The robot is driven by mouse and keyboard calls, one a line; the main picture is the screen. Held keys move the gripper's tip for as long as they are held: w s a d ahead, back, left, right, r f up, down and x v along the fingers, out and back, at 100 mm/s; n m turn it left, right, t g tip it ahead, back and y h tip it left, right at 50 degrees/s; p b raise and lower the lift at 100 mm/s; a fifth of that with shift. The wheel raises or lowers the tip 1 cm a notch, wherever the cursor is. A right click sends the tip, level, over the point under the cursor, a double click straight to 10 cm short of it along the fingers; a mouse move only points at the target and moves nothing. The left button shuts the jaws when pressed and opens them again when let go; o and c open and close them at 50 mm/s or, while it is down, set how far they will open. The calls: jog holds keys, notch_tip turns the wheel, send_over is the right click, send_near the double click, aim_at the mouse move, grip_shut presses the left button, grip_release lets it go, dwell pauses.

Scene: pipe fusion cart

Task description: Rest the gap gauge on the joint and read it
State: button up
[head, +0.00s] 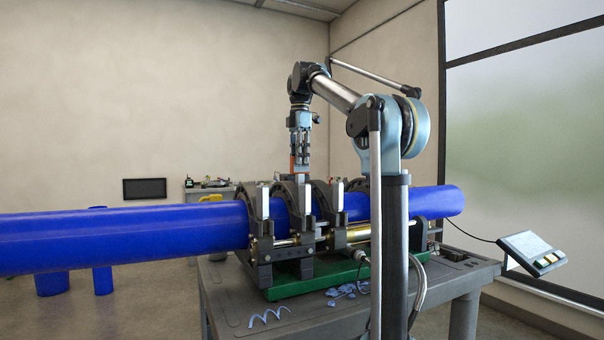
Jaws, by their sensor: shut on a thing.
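My gripper (301,168) points down over the clamps of the pipe cart in the head view. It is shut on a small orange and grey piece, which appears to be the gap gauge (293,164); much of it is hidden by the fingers. The gauge's lower end is at or just above the tops of the clamps, and I cannot tell whether it touches. The blue pipe (130,236) runs level through several dark ring clamps (258,210). The joint lies among the clamps and is hidden from this side. No reading can be made out.
The green cart base (290,289) stands on a grey table (233,309). Blue shavings (346,290) and a curled strip (268,317) lie at its front. A control box (532,252) with a cable is at the right. A back bench (188,199) holds small items.

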jog(key=shift+r, duration=2.9)
